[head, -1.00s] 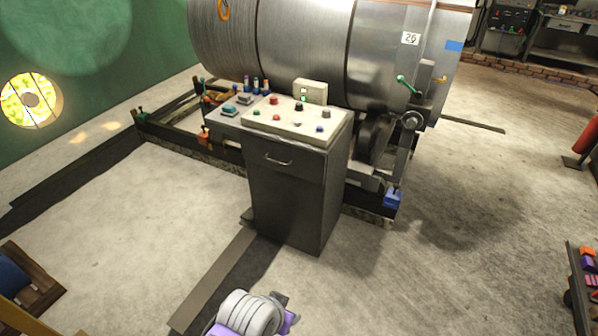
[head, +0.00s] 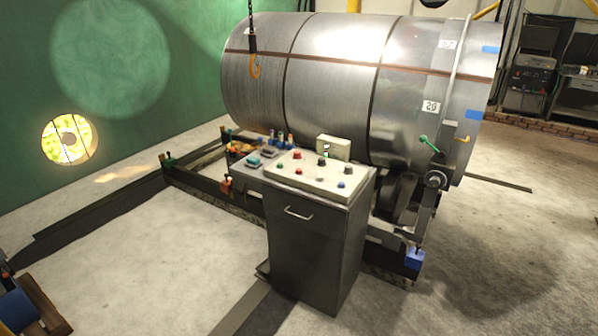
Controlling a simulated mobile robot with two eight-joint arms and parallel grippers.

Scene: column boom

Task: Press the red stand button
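A dark metal control stand (head: 310,245) is upright near the middle of the head view. Its light sloped panel (head: 322,182) carries several buttons and knobs. A larger red button (head: 297,155) is near the panel's back left, and a smaller red one (head: 298,171) is closer to the front. Green, dark and blue controls sit around them. A small beige box (head: 333,147) stands at the panel's back edge. Neither of my grippers is in view.
A large metal drum (head: 340,85) lies on a dark frame behind the stand. An orange hook (head: 254,68) hangs in front of the drum. A blue block (head: 414,258) is on the frame's right end. The concrete floor is clear left and right of the stand.

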